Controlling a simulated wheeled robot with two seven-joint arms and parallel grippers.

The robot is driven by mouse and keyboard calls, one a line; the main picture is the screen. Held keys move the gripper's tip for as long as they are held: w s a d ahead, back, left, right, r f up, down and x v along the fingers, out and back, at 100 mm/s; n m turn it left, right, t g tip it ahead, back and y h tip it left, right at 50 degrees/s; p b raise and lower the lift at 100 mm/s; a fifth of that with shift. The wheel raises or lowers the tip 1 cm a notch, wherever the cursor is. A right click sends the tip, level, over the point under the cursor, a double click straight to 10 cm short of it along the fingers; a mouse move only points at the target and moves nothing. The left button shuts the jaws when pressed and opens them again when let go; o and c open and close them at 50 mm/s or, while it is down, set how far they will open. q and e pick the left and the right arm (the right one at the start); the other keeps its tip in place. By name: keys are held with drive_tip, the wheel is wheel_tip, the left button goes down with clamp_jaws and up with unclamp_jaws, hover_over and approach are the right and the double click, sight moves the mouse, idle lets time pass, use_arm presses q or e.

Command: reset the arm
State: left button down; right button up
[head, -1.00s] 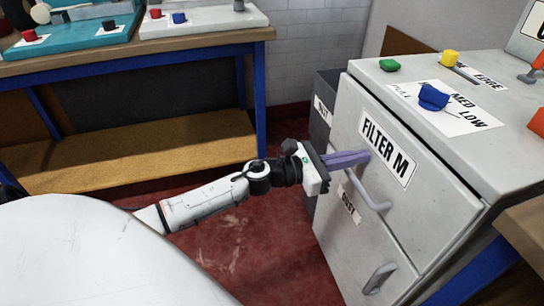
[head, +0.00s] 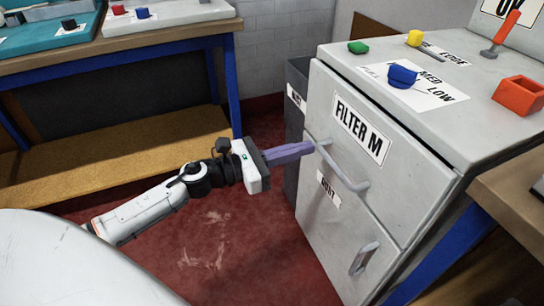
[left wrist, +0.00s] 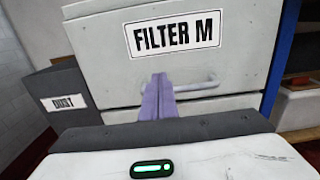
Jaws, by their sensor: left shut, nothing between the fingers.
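My left gripper (head: 312,147) reaches out from the left in the head view, its purple fingers shut with nothing between them. Its tips are by the left end of the upper handle (head: 343,168) on the grey cabinet (head: 300,205); I cannot tell whether they touch it. In the left wrist view the shut fingers (left wrist: 159,78) point at the cabinet front, just below the FILTER M label (left wrist: 174,33), overlapping the handle (left wrist: 196,86). My right gripper is in neither view.
The cabinet top holds a blue knob (head: 402,76), a green piece (head: 358,47), a yellow knob (head: 414,38) and a red open box (head: 519,95). A dark bin (head: 296,75) stands behind the cabinet's left side. A workbench (head: 160,42) is at the back left. Red floor lies between.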

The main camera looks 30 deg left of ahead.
use_arm(q)
drive_tip(key=v, duration=0.5)
drive_tip(key=shift+s+a, duration=0.15)
drive_tip(key=shift+s, duration=0.15)
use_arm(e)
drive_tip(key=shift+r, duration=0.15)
use_arm(q)
drive_tip(key=s+d+f+m+g+y, duration=0.35)
drive_tip(key=s+d+f+m, duration=0.25)
drive_tip(key=s+f+m, duration=0.65)
drive_tip(key=s+d+f+m+g+y, duration=0.2)
drive_tip(key=s+d+f+m+y, duration=0.4)
drive_tip(key=m, duration=1.2)
wheel_tip(320, 180, up, 8)
drive_tip(key=s+h+p, duration=0.1)
drive_tip(key=p, duration=1.5)
drive_tip(key=shift+s+a+r+m+g+h, duration=0.2)
drive_tip(key=shift+s+a+m+g+h, duration=0.15)
drive_tip(key=shift+a+m, duration=0.1)
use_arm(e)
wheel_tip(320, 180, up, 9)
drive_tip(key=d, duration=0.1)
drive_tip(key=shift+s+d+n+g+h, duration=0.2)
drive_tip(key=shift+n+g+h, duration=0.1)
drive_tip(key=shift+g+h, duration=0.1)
